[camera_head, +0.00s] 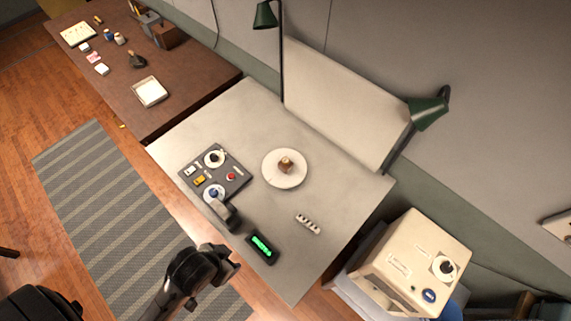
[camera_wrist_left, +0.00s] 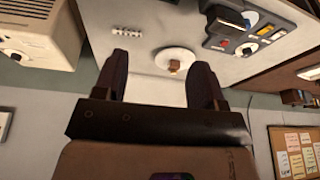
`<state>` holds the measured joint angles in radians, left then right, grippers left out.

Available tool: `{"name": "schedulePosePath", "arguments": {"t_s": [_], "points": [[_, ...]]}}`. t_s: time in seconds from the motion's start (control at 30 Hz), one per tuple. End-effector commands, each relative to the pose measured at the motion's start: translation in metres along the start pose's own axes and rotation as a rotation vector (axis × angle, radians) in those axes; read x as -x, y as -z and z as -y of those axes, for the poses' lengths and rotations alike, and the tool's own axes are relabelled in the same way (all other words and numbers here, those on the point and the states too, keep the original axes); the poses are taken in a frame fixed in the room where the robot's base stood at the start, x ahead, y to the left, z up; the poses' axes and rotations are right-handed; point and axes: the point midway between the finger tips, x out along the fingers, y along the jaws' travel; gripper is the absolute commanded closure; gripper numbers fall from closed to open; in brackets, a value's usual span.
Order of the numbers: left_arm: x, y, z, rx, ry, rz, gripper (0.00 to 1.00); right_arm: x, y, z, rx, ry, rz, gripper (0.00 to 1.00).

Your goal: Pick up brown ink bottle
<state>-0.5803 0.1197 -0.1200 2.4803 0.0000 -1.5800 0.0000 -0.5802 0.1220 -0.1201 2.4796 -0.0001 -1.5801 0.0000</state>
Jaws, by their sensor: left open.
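A small brown block-like object (camera_head: 286,165) sits at the middle of a round white plate (camera_head: 270,178) on the grey table. It is the likely brown ink bottle, but it is too small to tell for sure. In the left wrist view the brown object (camera_wrist_left: 175,65) shows between the finger directions, beyond the tips. My left gripper (camera_wrist_left: 160,62) is open and empty, its two dark fingers apart. In the head view my left gripper (camera_head: 234,257) is near the table's front edge, well short of the plate. My right gripper is not in view.
A dark control panel (camera_head: 228,176) with knobs, a green-lit display (camera_head: 262,246) and a pale strip (camera_head: 308,224) lie on the grey table (camera_head: 340,190). Small bottles (camera_head: 119,39) stand on a brown desk (camera_head: 185,65). A beige box (camera_head: 415,260) stands right. Green lamps flank a pale panel.

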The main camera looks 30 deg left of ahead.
Motion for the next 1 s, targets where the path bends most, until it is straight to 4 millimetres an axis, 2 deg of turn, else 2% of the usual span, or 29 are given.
{"name": "schedulePosePath", "arguments": {"t_s": [0.27, 0.5, 0.73, 0.87, 0.97, 1.0], "points": [[0.000, 0.000, 0.000, 0.000, 0.000, 0.000, 0.36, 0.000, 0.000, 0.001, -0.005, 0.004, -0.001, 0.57], [0.000, 0.000, 0.000, 0.000, 0.000, 0.000, 0.15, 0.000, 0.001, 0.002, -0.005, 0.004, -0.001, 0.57], [-0.001, 0.002, 0.001, -0.001, 0.002, -0.003, 0.15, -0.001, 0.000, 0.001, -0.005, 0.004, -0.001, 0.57], [-0.007, 0.023, 0.004, -0.002, 0.011, -0.058, 0.15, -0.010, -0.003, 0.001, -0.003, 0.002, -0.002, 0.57], [-0.012, 0.059, 0.014, -0.015, 0.037, -0.152, 0.15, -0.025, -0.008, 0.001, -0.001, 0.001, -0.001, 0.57], [-0.012, 0.078, 0.020, -0.024, 0.053, -0.200, 0.15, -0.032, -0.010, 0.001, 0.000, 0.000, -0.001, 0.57]]}}
